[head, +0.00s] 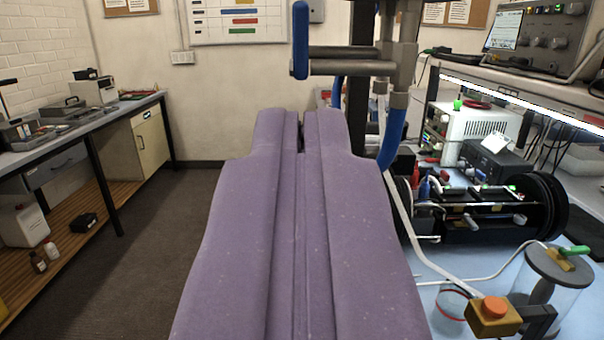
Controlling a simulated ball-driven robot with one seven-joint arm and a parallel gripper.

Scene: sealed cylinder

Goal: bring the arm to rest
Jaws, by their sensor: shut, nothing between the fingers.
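My gripper (301,135) fills the middle of the head view as two long purple fingers. They lie side by side with a thin seam between them, shut and empty. They point away from the camera toward the back wall, and nothing is seen touching their tips. A clear cylinder (548,290) with a grey lid and a green-handled valve on top stands at the lower right, apart from my gripper. A yellow box with an orange button (494,310) is in front of it.
Blue-handled grey metalwork (350,68) stands above and beyond my fingertips. A black-ended apparatus (480,210) lies on the light blue right bench (440,265), below a shelf with instruments. A workbench (85,125) runs along the left. The dark floor (165,250) between is clear.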

